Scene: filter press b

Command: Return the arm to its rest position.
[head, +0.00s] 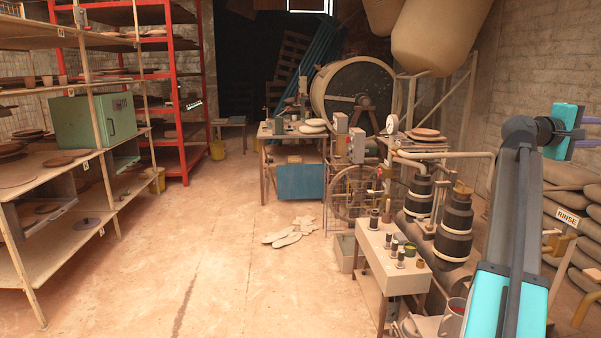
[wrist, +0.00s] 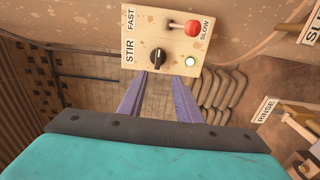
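My gripper (wrist: 160,85) shows two purple fingers in the wrist view, spread apart with nothing between them. Past the fingertips is a beige control panel (wrist: 150,28) labelled STIR, FAST and SLOW. In the head view my arm (head: 512,220) is raised on the right, and my gripper (head: 583,132) points to the right edge. The panel is out of that view.
A RINSE sign (head: 567,217) and stacked grey sacks (head: 567,176) are close to my arm on the right. A bench (head: 393,275) with small pots and black-collared pumps (head: 455,225) stands left of the arm. The floor (head: 200,270) at centre-left is mostly clear, beside shelves (head: 60,150).

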